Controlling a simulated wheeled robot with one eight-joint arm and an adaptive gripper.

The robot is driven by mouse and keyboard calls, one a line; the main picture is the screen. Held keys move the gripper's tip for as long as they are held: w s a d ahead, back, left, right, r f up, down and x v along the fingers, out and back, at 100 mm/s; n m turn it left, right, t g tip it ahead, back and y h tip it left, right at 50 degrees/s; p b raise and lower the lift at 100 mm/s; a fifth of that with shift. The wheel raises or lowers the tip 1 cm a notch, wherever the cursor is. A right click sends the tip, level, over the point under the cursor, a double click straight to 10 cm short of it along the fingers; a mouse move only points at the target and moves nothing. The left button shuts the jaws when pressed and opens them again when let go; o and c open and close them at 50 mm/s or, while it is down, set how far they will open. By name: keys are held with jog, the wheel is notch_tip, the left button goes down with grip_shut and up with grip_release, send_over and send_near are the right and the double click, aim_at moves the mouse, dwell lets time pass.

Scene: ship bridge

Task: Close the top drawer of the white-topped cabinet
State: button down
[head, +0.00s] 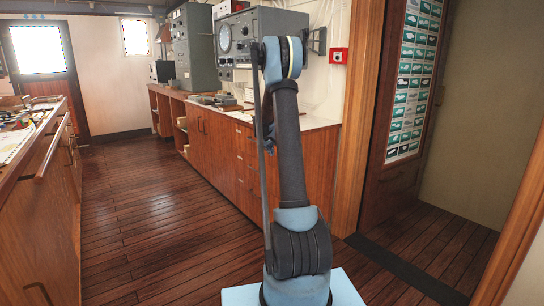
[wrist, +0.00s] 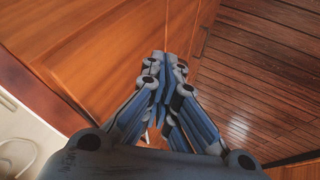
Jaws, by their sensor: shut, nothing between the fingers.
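The white-topped cabinet (head: 222,139) is a long wooden unit along the right wall in the head view, with doors and a column of small-handled drawers. My arm covers part of its right end. In the wrist view its wooden front (wrist: 95,45) fills the upper left, and a pale top (wrist: 22,140) shows at the lower left. My gripper (wrist: 165,62) is shut and empty, with its tips over the wood in that view; I cannot tell whether they touch it. I cannot make out how far the top drawer stands out.
Another wooden counter (head: 45,165) with papers runs along the left. The plank floor (head: 145,205) between them is clear. A wooden door frame (head: 360,110) stands right of my arm.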

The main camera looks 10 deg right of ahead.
jog(key=s+a+r+g, duration=0.1)
jog(key=s+a+r, duration=0.1)
jog(key=s+r, duration=0.5)
jog(key=s+a+r, duration=0.2)
jog(key=s+r, duration=0.1)
jog(key=s, duration=0.8)
jog(key=s+a+m+g+y, duration=0.1)
jog(key=s+a+m+y, duration=0.1)
jog(key=s, duration=1.6)
jog(key=s+a+f, duration=0.1)
jog(key=s+f, duration=0.3)
jog(key=s, duration=0.5)
jog(key=s+a+f+g+y, duration=0.1)
jog(key=s+a+f, duration=0.1)
jog(key=s, duration=0.7)
jog(key=s+a+f+m+g, duration=0.1)
jog(key=s+f, duration=0.4)
jog(key=s, duration=0.5)
jog(key=shift+a+f, duration=0.3)
jog(key=shift+f, duration=0.05)
jog(key=shift+s, duration=0.1)
